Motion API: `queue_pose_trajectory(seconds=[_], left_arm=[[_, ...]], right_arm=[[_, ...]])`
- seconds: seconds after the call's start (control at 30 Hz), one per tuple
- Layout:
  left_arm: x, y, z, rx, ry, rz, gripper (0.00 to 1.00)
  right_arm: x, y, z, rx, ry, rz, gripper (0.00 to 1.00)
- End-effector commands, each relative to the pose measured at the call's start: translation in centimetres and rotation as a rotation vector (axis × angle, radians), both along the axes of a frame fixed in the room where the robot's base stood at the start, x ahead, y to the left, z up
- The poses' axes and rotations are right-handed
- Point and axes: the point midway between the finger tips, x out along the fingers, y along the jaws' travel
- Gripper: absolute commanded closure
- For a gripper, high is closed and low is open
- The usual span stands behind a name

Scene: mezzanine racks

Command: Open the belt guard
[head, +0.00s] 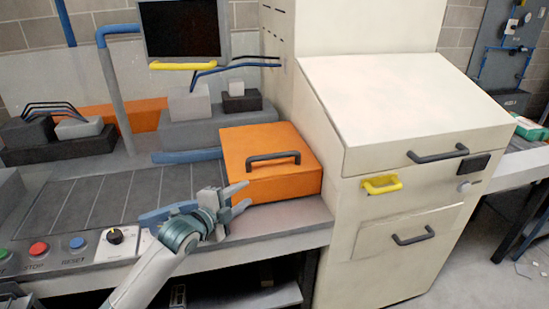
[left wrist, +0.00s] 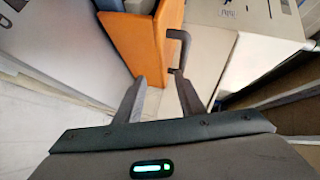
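The belt guard looks to be the orange box-like cover (head: 262,185) with a dark bar handle (head: 273,159) on top. It sits closed on the grey bench beside the cream cabinet. My left gripper (head: 246,196) is at the cover's front left corner, its fingers apart and empty. In the left wrist view the fingers (left wrist: 160,85) are spread, with the orange cover (left wrist: 148,35) ahead of them. The handle (left wrist: 179,42) shows beyond the right fingertip, with nothing between the fingers. My right gripper is not in view.
The cream cabinet (head: 410,110) with a yellow handle (head: 382,185) stands right of the cover. A monitor (head: 180,28) hangs behind. A dark belt (head: 100,200) and a button panel (head: 75,250) lie left. Grey boxes (head: 215,115) stand behind the cover.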

Motion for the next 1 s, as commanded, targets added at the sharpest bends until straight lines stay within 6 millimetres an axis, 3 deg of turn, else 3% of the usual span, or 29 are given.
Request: queue_pose_trajectory(seconds=[0.03,0.1,0.2,0.67,1.0], left_arm=[[1.0,0.1,1.7,0.026,-0.044,-0.014,0.64],[1.7,0.0,3.2,0.053,-0.09,-0.03,0.64],[2.3,0.0,4.3,0.074,-0.125,-0.041,0.64],[2.5,0.0,4.6,0.077,-0.133,-0.044,0.64],[4.8,-1.3,4.4,0.076,-0.133,-0.044,0.64]], right_arm=[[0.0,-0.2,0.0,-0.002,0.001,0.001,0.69],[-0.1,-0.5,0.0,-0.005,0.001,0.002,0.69],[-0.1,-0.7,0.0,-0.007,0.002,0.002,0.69],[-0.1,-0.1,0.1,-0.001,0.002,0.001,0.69],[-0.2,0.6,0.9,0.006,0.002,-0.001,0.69]])
